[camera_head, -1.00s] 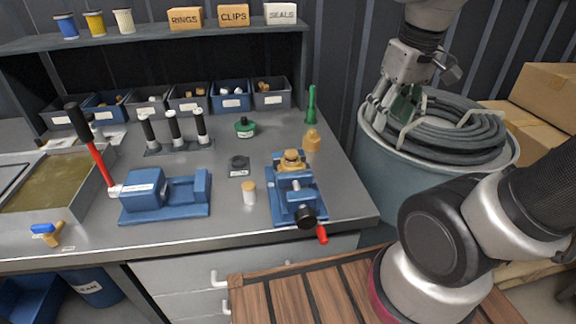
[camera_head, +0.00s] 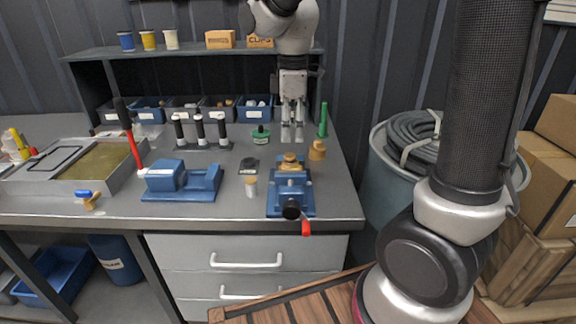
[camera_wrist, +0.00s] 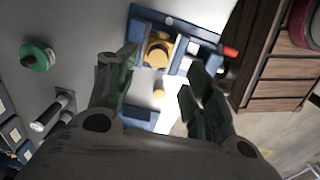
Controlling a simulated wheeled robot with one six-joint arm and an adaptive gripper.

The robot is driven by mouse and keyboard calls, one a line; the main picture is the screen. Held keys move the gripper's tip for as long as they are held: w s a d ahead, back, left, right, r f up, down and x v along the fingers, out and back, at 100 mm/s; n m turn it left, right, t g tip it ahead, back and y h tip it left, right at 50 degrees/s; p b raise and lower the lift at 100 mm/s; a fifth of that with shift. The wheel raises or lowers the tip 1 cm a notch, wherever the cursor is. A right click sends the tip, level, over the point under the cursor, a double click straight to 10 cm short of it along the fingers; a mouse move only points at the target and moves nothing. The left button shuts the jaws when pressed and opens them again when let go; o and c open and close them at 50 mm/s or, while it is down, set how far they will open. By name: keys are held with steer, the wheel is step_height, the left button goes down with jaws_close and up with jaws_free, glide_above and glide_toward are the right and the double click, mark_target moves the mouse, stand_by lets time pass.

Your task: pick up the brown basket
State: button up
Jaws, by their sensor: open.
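I cannot make out a thing that is clearly a brown basket. A tan-brown knobbed fitting (camera_head: 317,150) stands on the bench right of the blue vise (camera_head: 291,197). A brass-coloured fitting (camera_head: 290,162) sits at the top of that vise and also shows in the wrist view (camera_wrist: 156,54). My gripper (camera_head: 292,132) points down over the back of the bench, behind the vise. In the wrist view my gripper (camera_wrist: 162,78) has its fingers apart, with nothing held between them.
A blue block fixture (camera_head: 182,182), a white jar (camera_head: 251,188) and a green tin (camera_head: 261,136) stand on the bench. Grey and blue bins line the back under a shelf (camera_head: 190,50). A hose drum (camera_head: 385,175) and cardboard boxes (camera_head: 530,165) stand right.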

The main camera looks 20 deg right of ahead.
mark_target(290, 155)
steer(key=f, duration=0.7)
steer(key=shift+w+a+f, duration=0.1)
steer(key=shift+w+a, duration=0.1)
steer(key=c, duration=0.9)
